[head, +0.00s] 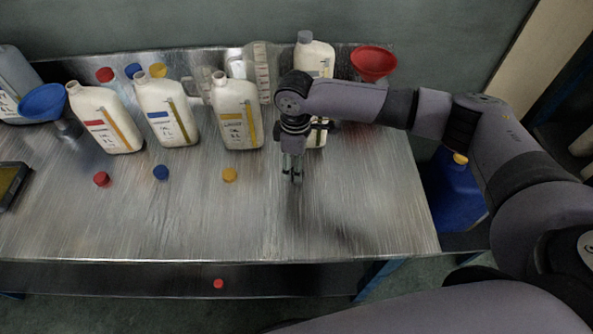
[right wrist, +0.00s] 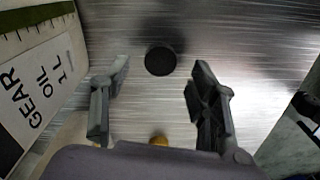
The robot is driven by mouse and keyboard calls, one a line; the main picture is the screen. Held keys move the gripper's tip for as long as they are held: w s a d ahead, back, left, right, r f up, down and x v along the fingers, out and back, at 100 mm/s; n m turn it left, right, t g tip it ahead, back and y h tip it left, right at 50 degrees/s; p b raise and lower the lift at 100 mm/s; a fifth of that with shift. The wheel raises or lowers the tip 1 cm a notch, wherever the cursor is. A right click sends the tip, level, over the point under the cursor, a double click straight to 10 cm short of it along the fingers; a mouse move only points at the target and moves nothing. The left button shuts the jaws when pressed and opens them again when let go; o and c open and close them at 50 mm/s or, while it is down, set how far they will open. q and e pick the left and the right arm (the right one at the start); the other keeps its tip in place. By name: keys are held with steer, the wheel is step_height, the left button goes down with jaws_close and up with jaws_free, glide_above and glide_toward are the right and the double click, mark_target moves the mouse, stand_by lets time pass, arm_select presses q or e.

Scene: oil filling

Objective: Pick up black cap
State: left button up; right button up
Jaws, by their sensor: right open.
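The black cap (right wrist: 160,61) lies flat on the metal table in the right wrist view, beyond and between my fingertips. My right gripper (right wrist: 160,68) is open and empty, with one finger on each side of the cap in that view. My left gripper is not in view.
A gear oil bottle (right wrist: 40,75) stands close left in the wrist view. Several white bottles (head: 237,110) line the table's back. Red (head: 101,179), blue (head: 161,172) and yellow (head: 229,174) caps lie in front. A red funnel (head: 373,62) is behind my arm.

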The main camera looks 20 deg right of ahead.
steer(key=shift+f, duration=1.4)
steer(key=shift+c, duration=0.3)
steer(key=c, duration=0.7)
